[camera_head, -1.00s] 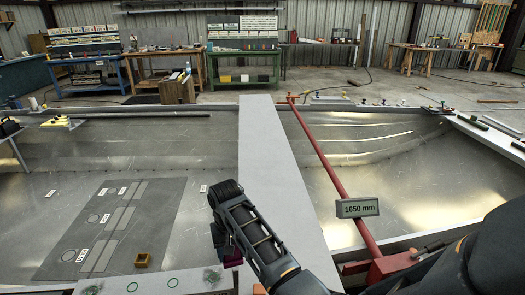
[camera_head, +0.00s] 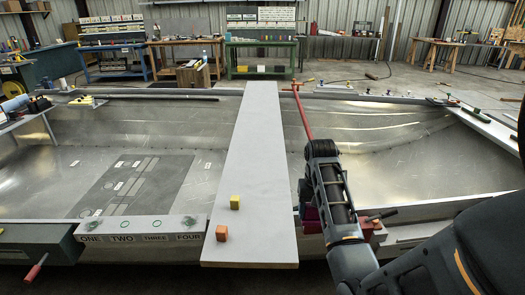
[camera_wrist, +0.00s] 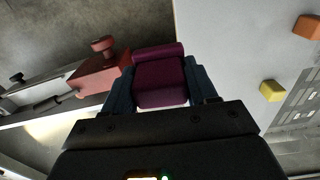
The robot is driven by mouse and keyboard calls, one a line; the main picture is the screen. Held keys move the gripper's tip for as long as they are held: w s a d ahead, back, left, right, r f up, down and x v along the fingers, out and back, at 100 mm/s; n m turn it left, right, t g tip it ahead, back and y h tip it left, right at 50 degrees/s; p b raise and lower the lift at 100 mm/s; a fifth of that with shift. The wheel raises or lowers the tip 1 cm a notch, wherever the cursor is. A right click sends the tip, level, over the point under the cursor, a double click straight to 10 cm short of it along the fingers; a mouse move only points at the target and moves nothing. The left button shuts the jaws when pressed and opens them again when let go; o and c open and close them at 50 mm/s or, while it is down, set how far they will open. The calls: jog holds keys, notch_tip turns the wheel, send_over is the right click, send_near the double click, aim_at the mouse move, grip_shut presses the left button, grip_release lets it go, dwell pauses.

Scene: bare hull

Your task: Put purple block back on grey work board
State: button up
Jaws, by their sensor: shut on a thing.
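The purple block (camera_head: 311,214) is in my gripper (camera_head: 306,200), held just right of the grey work board. In the wrist view the purple block (camera_wrist: 160,82) sits between the two blue fingers of my gripper (camera_wrist: 158,92), with a rounded purple part at its far end. The grey work board (camera_head: 255,150) is a long light plank lying across the hull. A yellow block (camera_head: 235,202) and an orange block (camera_head: 221,233) stand on its near part. In the wrist view the board (camera_wrist: 225,45) is to the right of the block. My arm partly hides the block in the head view.
A red clamp (camera_wrist: 100,72) is close left of the block in the wrist view. A ledge marked ONE to FOUR (camera_head: 140,228) adjoins the board's left side. A dark grey mat (camera_head: 130,180) lies in the hull. The board's middle and far parts are clear.

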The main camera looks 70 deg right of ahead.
jog(key=w+f, duration=0.2)
jog(key=w, duration=0.1)
jog(key=w+a+f, duration=0.1)
jog(key=w+f, duration=0.1)
jog(key=w, duration=0.2)
jog(key=w+f, duration=0.3)
jog(key=w, duration=0.1)
jog(key=shift+w+a+p, duration=0.25)
jog(key=shift+a+p, duration=0.1)
jog(key=shift+f, duration=2)
jog(key=shift+f, duration=0.15)
jog(key=o, duration=1.1)
